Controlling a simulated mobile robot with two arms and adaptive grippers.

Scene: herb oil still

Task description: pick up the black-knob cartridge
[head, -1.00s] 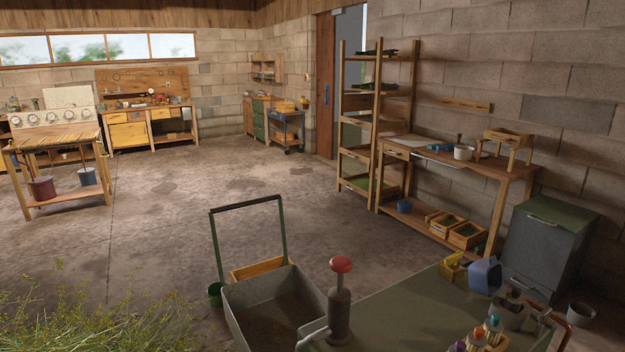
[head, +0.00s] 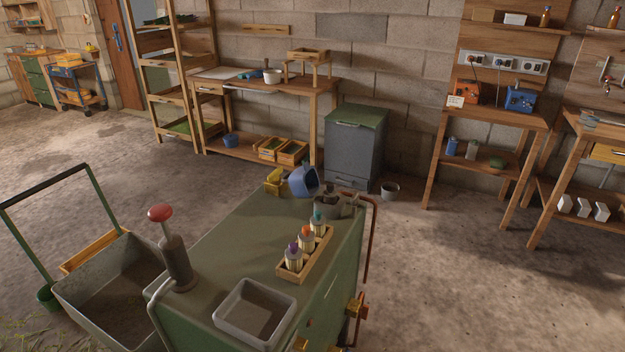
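No cartridge with a black knob can be made out. A wooden rack (head: 318,262) on the green-topped machine (head: 215,255) holds three upright pale cartridges in a row. Their knobs differ: the nearest cartridge (head: 293,258) has a purple one, the middle cartridge (head: 306,239) an orange one and the far cartridge (head: 318,223) a teal one. A dark metal fitting (head: 328,204) stands just behind the rack; its small parts are unclear. Neither of my grippers is in view.
A grey tray (head: 222,312) sits at the machine's near end, beside a red-knobbed post (head: 177,262). A blue scoop-like container (head: 303,181) and a yellow item (head: 274,181) lie at its far end. A grey cart (head: 75,285) stands left. Floor right of the machine is clear.

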